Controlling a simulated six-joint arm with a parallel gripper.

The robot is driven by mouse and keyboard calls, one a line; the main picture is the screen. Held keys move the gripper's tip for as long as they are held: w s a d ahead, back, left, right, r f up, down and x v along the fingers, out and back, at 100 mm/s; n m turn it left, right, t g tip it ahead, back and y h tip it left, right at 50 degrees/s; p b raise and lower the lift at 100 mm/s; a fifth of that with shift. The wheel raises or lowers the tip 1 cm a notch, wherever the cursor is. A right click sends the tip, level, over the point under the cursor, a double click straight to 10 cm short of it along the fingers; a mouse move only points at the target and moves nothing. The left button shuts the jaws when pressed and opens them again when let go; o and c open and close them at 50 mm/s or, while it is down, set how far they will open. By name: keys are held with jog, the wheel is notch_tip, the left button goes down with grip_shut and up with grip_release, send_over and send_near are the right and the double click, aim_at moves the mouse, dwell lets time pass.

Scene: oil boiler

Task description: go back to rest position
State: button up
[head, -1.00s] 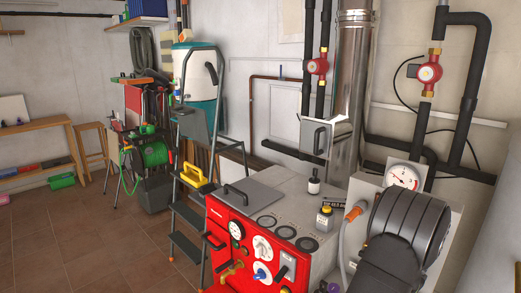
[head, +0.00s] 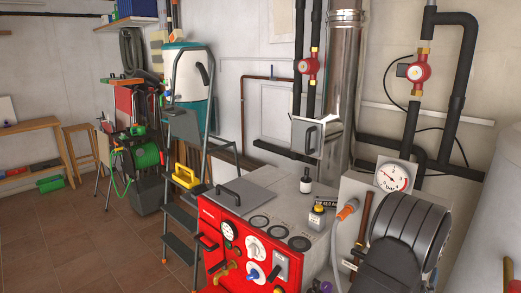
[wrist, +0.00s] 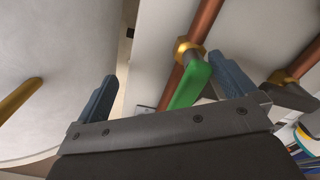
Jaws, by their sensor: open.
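My gripper (wrist: 164,72) shows in the wrist view as two blue-grey fingers set wide apart, open. A green lever handle (wrist: 190,86) stands close beside the right finger, apart from the left one; I cannot tell whether it touches the right finger. It leads up to a brass fitting (wrist: 187,50) on a copper pipe (wrist: 208,22). In the head view my dark arm covers the lower right, and my gripper is hidden.
A pressure gauge (head: 391,177) is just behind my arm. A second pipe valve (wrist: 285,80) lies right of my gripper. A pale rounded surface (wrist: 55,60) fills the left.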

jog(key=shift+s+d+f+m, duration=0.1)
jog(key=shift+f+m, duration=0.15)
jog(key=shift+m, duration=0.6)
jog(key=shift+s+d+f+m, duration=0.1)
jog(key=shift+f+m, duration=0.2)
jog(key=shift+m, duration=0.5)
jog(key=shift+f+m, duration=0.25)
jog(key=shift+m, duration=0.6)
jog(key=s+a+r+m, duration=0.1)
jog(key=s+a+r, duration=0.1)
jog(key=s+a, duration=0.55)
jog(key=s+a+r, duration=0.2)
jog(key=s+a, duration=0.3)
jog(key=a, duration=0.5)
jog(key=x, duration=1)
jog(key=shift+w+f, duration=0.15)
jog(key=shift+f, duration=0.05)
jog(key=v, duration=1)
